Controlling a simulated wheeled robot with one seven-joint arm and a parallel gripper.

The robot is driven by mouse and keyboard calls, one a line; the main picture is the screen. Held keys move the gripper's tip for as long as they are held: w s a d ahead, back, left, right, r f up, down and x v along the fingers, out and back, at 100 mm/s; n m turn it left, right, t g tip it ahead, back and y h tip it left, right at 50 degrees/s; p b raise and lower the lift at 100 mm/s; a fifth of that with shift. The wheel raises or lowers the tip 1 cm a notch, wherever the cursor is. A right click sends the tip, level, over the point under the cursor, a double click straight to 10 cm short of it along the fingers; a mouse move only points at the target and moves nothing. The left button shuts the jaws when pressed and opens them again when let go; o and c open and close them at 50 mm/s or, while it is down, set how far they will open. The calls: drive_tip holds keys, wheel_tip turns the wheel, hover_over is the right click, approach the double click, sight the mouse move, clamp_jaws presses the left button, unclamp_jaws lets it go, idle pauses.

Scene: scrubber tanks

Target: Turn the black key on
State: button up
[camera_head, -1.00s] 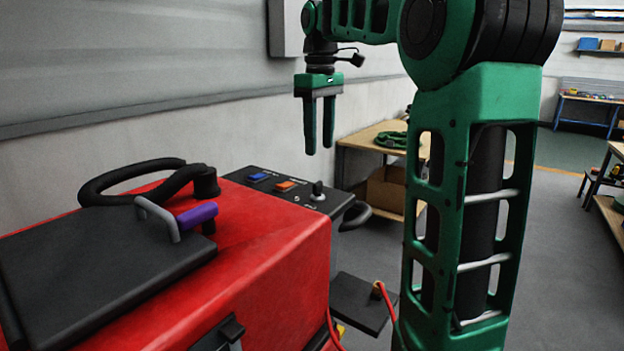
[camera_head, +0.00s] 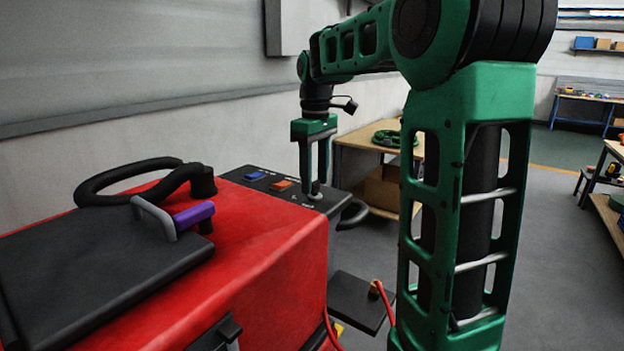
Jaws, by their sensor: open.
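The black key (camera_head: 314,192) stands in the dark control panel (camera_head: 290,200) on the far end of the red machine; only a small grey part of it shows between the fingers. My gripper (camera_head: 314,183) points straight down over it and is open, with one finger on each side of the key as seen here. I cannot tell whether the fingers touch the key or the panel.
A blue switch (camera_head: 254,175) and an orange switch (camera_head: 282,185) sit on the same panel, left of my gripper. A black steering handle (camera_head: 125,180) and a purple-gripped lever (camera_head: 194,214) are on the red machine (camera_head: 265,240). A wooden table (camera_head: 355,137) stands behind.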

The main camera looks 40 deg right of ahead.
drive_tip(key=shift+f, duration=0.15)
drive_tip(key=shift+c, duration=0.6)
drive_tip(key=c, duration=0.9)
drive_tip(key=shift+m, duration=0.4)
drive_tip(key=m, duration=0.5)
drive_tip(key=shift+m, duration=0.3)
drive_tip(key=m, duration=0.5)
drive_tip(key=shift+m, duration=0.4)
drive_tip(key=o, duration=1)
